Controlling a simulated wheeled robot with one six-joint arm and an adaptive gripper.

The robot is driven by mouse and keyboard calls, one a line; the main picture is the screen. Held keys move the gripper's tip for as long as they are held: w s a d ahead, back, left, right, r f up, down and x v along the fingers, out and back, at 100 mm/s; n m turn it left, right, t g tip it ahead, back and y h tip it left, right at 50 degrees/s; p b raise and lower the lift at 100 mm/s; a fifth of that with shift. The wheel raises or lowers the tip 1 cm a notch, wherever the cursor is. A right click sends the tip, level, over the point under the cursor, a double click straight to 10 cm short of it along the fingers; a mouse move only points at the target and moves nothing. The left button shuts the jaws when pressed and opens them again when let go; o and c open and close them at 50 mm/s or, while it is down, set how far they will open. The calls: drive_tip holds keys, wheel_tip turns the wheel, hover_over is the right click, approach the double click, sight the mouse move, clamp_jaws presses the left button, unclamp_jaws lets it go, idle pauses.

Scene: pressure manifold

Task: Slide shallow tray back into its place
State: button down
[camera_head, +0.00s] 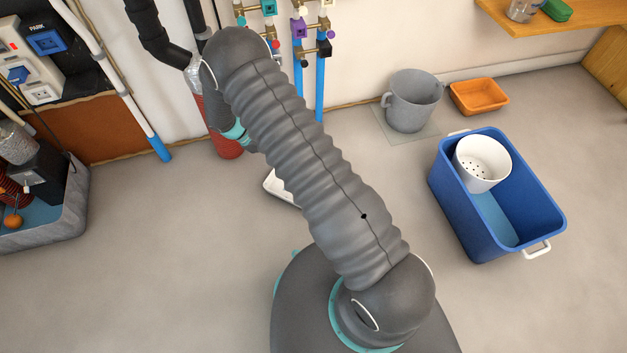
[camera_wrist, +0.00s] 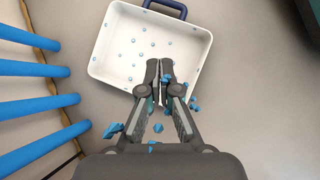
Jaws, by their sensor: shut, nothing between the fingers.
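The shallow tray is white with a dark blue handle and lies on the floor in the wrist view (camera_wrist: 108,58). Several small blue bits lie inside it. In the head view only a white corner of the tray (camera_head: 274,187) shows from behind my arm. My gripper (camera_wrist: 160,64) is shut and empty, with its fingertips over the tray's near side. I cannot tell whether the fingers touch the tray. The fingers hide part of its near rim. In the head view my arm hides the gripper's fingers.
Blue pipes (camera_wrist: 35,110) run along the left of the wrist view, close to the tray. In the head view a blue tub (camera_head: 462,215) with a white perforated pot (camera_head: 482,163), a grey bucket (camera_head: 412,100) and an orange bin (camera_head: 479,96) stand right. Open floor lies between.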

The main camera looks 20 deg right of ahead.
drive_tip(key=s+d+f, duration=0.1)
drive_tip(key=d+f, duration=0.1)
drive_tip(key=f, duration=0.3)
drive_tip(key=s+d+f+n, duration=0.1)
drive_tip(key=d+f, duration=0.1)
drive_tip(key=f, duration=0.3)
drive_tip(key=s+d+f+n+h, duration=0.1)
drive_tip(key=d+f, duration=0.1)
drive_tip(key=f, duration=0.3)
drive_tip(key=shift+s+d+f, duration=0.1)
drive_tip(key=shift+s+f, duration=0.05)
drive_tip(key=shift+f, duration=0.05)
drive_tip(key=d, duration=0.3)
drive_tip(key=shift+s+d+f+p, duration=0.1)
drive_tip(key=shift+s+f+p, duration=0.05)
drive_tip(key=shift+s+p, duration=0.2)
drive_tip(key=shift+s+d, duration=0.1)
drive_tip(key=shift+d, duration=0.45)
drive_tip(key=shift+d, duration=0.1)
